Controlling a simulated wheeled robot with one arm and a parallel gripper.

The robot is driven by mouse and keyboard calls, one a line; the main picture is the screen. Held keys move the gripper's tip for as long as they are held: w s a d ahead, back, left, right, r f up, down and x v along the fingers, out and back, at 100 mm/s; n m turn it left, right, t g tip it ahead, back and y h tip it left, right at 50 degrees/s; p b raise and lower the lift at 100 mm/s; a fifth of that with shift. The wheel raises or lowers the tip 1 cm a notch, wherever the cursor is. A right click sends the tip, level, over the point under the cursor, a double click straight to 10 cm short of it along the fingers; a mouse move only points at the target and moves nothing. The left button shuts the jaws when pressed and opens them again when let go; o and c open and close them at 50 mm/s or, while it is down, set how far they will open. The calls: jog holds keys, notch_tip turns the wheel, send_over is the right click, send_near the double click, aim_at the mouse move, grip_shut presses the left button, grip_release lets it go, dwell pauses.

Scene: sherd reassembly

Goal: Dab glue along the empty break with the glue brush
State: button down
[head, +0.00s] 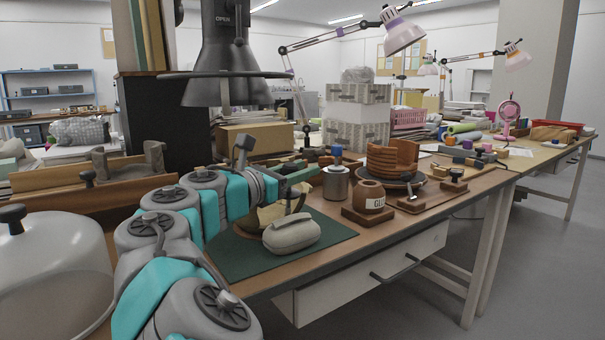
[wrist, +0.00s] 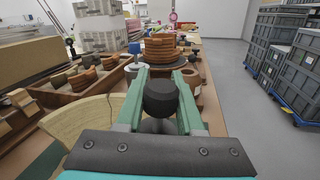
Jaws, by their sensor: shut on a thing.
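My gripper (head: 302,182) is above the green mat, with its green fingers shut on a dark, round-ended handle that looks like the glue brush (wrist: 160,98). The brush's tip is hidden in both views. A cream broken vessel (head: 270,212) stands on the mat below and beside my gripper, partly behind a grey rounded bag (head: 291,233). Its curved edge shows at the lower left of the wrist view (wrist: 72,122). I cannot make out glue on its break. The brown glue pot (head: 370,194) sits on a wooden block to the right of my gripper.
A grey canister (head: 336,183) stands between my gripper and the glue pot. A wooden tray of sherds (wrist: 85,78) is at the left in the wrist view. The mat's front right (head: 325,235) is clear.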

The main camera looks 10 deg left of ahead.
aim_at(284, 171)
jog(key=shift+s+a+r+b, duration=0.2)
jog(key=shift+s+a+b, duration=0.15)
jog(key=shift+s, duration=0.1)
jog(key=shift+s+a+r+b, duration=0.2)
jog(key=shift+s+a+b, duration=0.1)
jog(key=shift+s, duration=0.15)
jog(key=shift+p+v, duration=0.65)
jog(key=shift+v, duration=0.1)
jog(key=shift+s+a+f+p, duration=0.2)
jog(key=shift+a+p, duration=0.25)
jog(key=shift+p, duration=0.4)
notch_tip(284, 171, up, 8)
jog(key=s+d+p, duration=0.1)
jog(key=p, duration=0.8)
jog(key=shift+d+r, duration=0.15)
jog(key=shift+d, duration=0.1)
dwell(0.3)
